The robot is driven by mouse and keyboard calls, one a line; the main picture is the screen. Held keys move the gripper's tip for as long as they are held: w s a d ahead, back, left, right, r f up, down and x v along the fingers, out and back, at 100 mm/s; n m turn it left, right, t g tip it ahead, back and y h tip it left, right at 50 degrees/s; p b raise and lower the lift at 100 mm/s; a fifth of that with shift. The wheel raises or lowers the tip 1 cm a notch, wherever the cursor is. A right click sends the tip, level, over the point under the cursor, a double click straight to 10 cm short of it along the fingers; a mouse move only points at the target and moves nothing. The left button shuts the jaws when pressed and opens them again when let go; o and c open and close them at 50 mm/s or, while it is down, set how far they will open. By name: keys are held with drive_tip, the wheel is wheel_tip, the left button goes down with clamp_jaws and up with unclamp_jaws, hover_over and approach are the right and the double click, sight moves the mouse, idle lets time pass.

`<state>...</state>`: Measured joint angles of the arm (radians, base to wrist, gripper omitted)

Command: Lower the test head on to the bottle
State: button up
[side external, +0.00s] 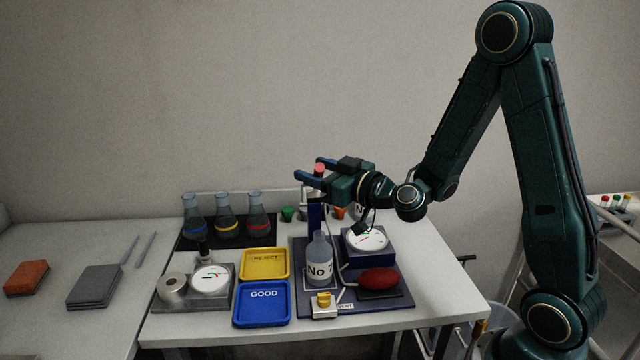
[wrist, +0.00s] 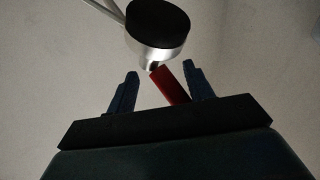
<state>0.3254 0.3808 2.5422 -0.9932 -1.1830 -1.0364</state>
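The bottle (side external: 319,264), clear with a white "No 7" label, stands upright on the dark blue test stand (side external: 384,302). A dark blue post (side external: 315,216) rises behind it. The test head (wrist: 158,34) is a silver cylinder with a black face in the wrist view; in the side view it is mostly hidden by my gripper. Its red handle (wrist: 168,86) also shows in the side view (side external: 319,168), well above the bottle. My gripper (side external: 308,169) is open around the handle. In the wrist view the handle lies between my fingers (wrist: 160,76), with gaps on both sides.
A white dial gauge (side external: 366,240) and a red squeeze bulb (side external: 378,280) sit right of the bottle. A yellow REJECT tray (side external: 265,277) and a blue GOOD tray (side external: 262,319) lie left. Several flasks (side external: 227,222) stand at the back left.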

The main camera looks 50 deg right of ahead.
drive_tip(key=shift+a+r, duration=0.1)
drive_tip(key=shift+r, duration=0.15)
drive_tip(key=shift+a+r, duration=0.1)
drive_tip(key=shift+r, duration=0.2)
drive_tip(key=shift+d+r, duration=0.2)
drive_tip(key=shift+r, duration=0.95)
wheel_tip(320, 180, up, 17)
drive_tip(key=shift+f, duration=0.2)
drive_tip(key=shift+s, duration=0.1)
